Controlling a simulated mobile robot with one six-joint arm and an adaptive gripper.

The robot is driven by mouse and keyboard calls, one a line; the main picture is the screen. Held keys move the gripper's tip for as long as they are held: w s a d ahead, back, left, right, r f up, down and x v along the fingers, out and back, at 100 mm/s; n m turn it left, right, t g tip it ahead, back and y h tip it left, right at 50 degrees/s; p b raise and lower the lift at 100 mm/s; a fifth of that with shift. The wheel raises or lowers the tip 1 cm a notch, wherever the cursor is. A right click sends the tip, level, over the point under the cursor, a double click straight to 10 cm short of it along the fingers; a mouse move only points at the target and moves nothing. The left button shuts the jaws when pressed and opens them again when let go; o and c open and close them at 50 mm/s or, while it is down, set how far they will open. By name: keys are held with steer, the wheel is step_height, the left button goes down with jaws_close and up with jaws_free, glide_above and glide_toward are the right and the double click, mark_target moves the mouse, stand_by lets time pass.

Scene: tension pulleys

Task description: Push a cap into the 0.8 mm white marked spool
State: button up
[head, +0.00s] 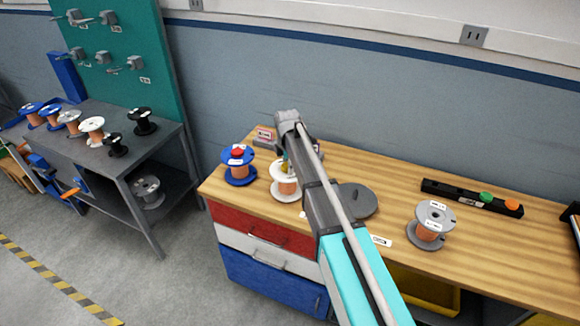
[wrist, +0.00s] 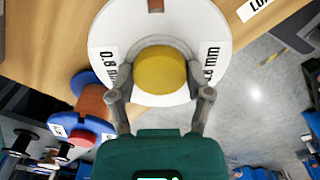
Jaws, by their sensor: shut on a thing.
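The white spool (head: 284,194) with copper winding stands on the wooden bench near its left end. In the wrist view its white flange (wrist: 112,30) fills the upper middle and carries a "0.8 mm" label. A yellow cap (wrist: 160,72) lies over the middle of the flange. My gripper (wrist: 160,82) is shut on the yellow cap, one finger on each side. I cannot tell how deep the cap sits in the spool's hole, as the cap hides it. In the head view my arm partly covers the spool's right side and the gripper.
A blue spool (head: 240,174) with a red cap stands close left of the white spool. A grey disc (head: 358,200), a grey spool (head: 428,238) and a black rack (head: 455,194) with green and orange caps are to the right.

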steer(key=o, duration=0.9)
steer(key=shift+w, duration=0.1)
steer(key=shift+r, duration=0.15)
